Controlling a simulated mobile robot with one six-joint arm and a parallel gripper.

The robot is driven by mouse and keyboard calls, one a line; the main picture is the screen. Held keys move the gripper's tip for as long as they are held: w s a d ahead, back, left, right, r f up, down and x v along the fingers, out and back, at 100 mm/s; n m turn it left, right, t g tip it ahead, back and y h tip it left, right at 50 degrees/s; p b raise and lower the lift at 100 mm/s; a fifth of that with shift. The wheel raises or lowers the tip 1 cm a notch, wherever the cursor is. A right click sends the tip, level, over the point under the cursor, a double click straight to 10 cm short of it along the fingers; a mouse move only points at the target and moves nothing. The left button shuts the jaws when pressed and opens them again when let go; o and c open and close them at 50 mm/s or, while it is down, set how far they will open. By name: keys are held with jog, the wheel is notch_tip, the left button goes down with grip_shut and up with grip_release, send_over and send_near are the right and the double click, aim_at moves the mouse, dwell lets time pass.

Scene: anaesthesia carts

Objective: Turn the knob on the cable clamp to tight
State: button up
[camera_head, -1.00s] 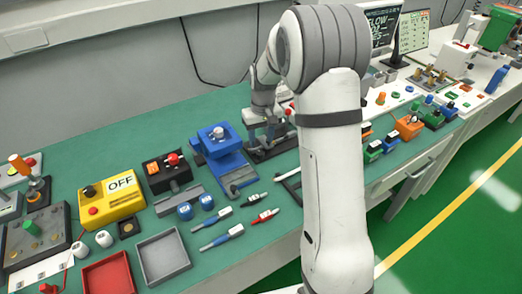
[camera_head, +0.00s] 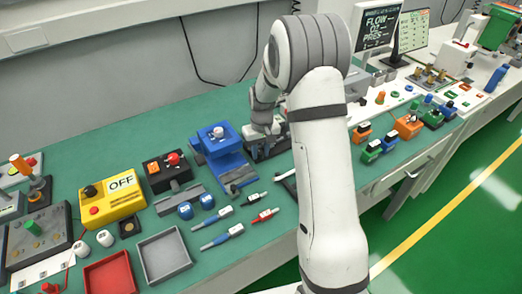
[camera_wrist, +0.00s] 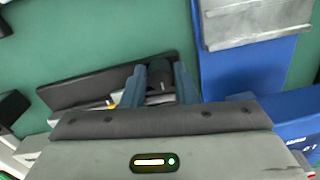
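The cable clamp appears to be the dark long-based device (camera_wrist: 85,92) on the green bench; in the head view its dark base (camera_head: 280,148) shows beside the blue device, mostly hidden by my arm. In the wrist view, a dark round knob (camera_wrist: 160,72) stands at the clamp's right part. My gripper (camera_wrist: 159,80) has its two blue-grey fingers on either side of the knob. The knob nearly fills the gap, and I cannot tell whether the fingers press on it. The gripper body hides the lower part of the clamp. In the head view my gripper (camera_head: 262,138) is low over the clamp.
A blue device (camera_head: 222,150) with a grey block stands close left of the clamp. Further left are a black box with a red knob (camera_head: 168,170) and a yellow OFF box (camera_head: 112,198). Markers (camera_head: 222,236) and grey tray (camera_head: 163,256) lie in front. Small coloured devices (camera_head: 390,140) stand right.

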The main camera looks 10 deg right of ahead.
jog(key=c, duration=0.5)
jog(key=shift+f+m+b, duration=0.1)
jog(key=shift+m+b, duration=0.4)
jog(key=shift+m, duration=0.4)
jog(key=m, duration=0.2)
jog(key=shift+m+b, duration=0.35)
jog(key=shift+m, duration=0.05)
jog(key=o, duration=1)
